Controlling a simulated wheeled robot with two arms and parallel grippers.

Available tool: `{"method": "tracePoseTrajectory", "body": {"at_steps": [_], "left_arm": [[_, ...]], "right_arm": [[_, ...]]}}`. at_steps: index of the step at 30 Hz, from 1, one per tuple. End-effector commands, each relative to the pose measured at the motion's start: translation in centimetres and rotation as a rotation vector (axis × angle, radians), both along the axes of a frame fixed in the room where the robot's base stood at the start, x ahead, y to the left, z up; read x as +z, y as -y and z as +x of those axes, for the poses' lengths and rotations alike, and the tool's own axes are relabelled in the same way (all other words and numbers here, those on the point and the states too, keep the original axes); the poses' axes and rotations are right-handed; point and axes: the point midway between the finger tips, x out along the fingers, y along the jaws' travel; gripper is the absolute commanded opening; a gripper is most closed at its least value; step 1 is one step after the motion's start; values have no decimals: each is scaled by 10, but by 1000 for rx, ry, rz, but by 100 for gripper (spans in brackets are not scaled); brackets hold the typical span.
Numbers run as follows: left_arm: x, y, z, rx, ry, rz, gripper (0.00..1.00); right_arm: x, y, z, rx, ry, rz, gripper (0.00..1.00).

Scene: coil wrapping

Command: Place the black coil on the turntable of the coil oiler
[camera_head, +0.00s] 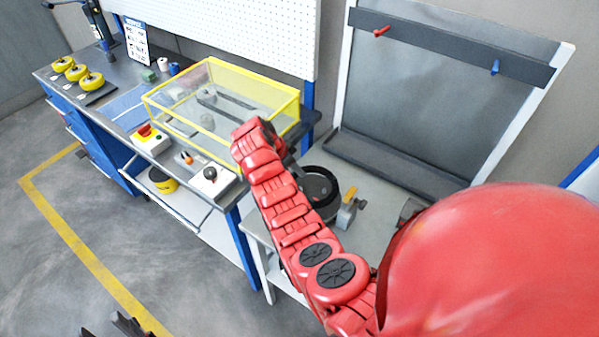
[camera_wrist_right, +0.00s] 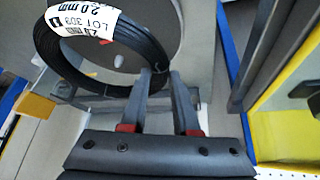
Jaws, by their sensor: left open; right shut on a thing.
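The black coil (camera_wrist_right: 138,45) hangs at the upper left of the right wrist view, with a white label reading 2.0 mm and LOT 309. A grey round disc, seemingly the turntable (camera_wrist_right: 165,32), lies behind it; I cannot tell whether they touch. My right gripper (camera_wrist_right: 162,82) is shut on the coil's edge. In the head view a dark ring (camera_head: 335,188), seemingly the coil, shows partly behind my red right arm, which hides the right fingertips. My left gripper (camera_head: 128,324) is open and empty at the bottom edge, only its dark tips showing.
A yellow-framed clear box (camera_head: 290,108) stands on the workbench, with a red stop button (camera_head: 146,131) in front. An orange-yellow clamp (camera_head: 348,198) is beside the ring. A grey panel (camera_head: 430,95) stands behind. Yellow rolls (camera_head: 76,72) lie far left. The floor at left is clear.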

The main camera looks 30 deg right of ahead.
Motion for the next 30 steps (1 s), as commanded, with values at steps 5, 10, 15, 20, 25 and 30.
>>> {"method": "tracePoseTrajectory", "body": {"at_steps": [5, 10, 15, 20, 25, 30], "left_arm": [[6, 0, 0, 0, -1, 0, 50], [15, 0, 0, 0, 0, 0, 50], [20, 0, 0, 0, -1, 0, 50], [19, 0, 0, 0, 0, 0, 50], [18, 0, 0, 0, -1, 0, 50], [18, 0, 0, 0, 0, 0, 50]], "right_arm": [[-7, 1, 0, -3, 1, -1, 0], [-23, 1, -1, -3, -4, -1, 0], [-39, 1, -1, -3, -2, 0, 0], [-42, 1, 1, -2, 5, -1, 0], [-44, 1, 1, -1, 4, -1, 0], [-44, 1, 0, -2, 3, 0, 56]]}}
